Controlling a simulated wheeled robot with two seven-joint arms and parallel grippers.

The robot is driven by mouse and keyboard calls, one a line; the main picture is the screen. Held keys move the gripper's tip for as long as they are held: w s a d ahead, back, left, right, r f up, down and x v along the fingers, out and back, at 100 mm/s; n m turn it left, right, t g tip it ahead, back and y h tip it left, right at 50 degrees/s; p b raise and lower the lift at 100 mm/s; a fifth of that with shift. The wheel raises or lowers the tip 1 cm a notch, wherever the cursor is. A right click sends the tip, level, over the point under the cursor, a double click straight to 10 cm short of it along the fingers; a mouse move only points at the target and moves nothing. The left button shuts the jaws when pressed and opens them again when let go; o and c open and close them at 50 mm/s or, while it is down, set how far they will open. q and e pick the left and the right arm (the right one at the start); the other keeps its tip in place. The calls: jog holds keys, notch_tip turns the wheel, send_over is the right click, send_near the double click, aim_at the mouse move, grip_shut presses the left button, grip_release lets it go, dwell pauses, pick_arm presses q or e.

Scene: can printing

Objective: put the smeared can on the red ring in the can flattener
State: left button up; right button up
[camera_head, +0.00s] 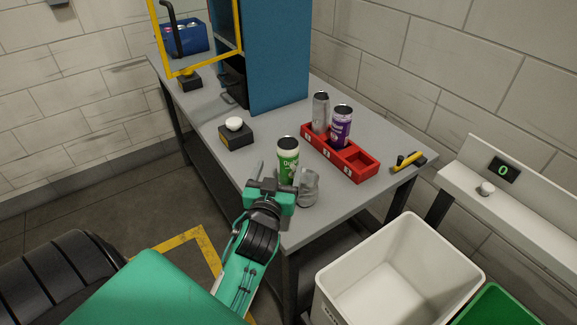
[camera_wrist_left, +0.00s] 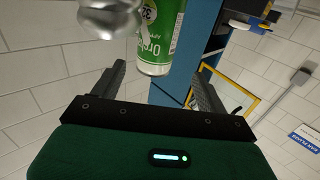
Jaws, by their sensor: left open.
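A green and white can (camera_head: 287,160) stands upright on the grey table. A plain silver can (camera_head: 308,188) stands beside it at the front right. I cannot tell for sure which can is smeared. My left gripper (camera_head: 279,174) is open and empty, low at the table's near edge, pointing at the green can. In the left wrist view the green can (camera_wrist_left: 160,38) shows ahead between the open fingers (camera_wrist_left: 164,70). The silver can (camera_wrist_left: 108,14) shows outside them, at the upper left. No red ring is visible. My right gripper is out of view.
A red rack (camera_head: 357,168) holds a silver can (camera_head: 320,112) and a purple can (camera_head: 341,126). A black box with a white button (camera_head: 235,131) is left of the green can. A blue cabinet (camera_head: 279,60) and yellow frame (camera_head: 202,68) stand behind. A white bin (camera_head: 385,285) is front right.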

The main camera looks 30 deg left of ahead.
pick_arm(q)
jog(key=p+x, duration=0.2)
jog(key=x, duration=0.8)
jog(key=shift+w+d+r+p, duration=0.15)
jog(key=shift+d+r+p, duration=0.2)
jog(key=shift+r, duration=0.15)
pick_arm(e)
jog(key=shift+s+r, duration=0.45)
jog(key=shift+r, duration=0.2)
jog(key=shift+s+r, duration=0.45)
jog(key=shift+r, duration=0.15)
pick_arm(q)
jog(key=c, duration=1.4)
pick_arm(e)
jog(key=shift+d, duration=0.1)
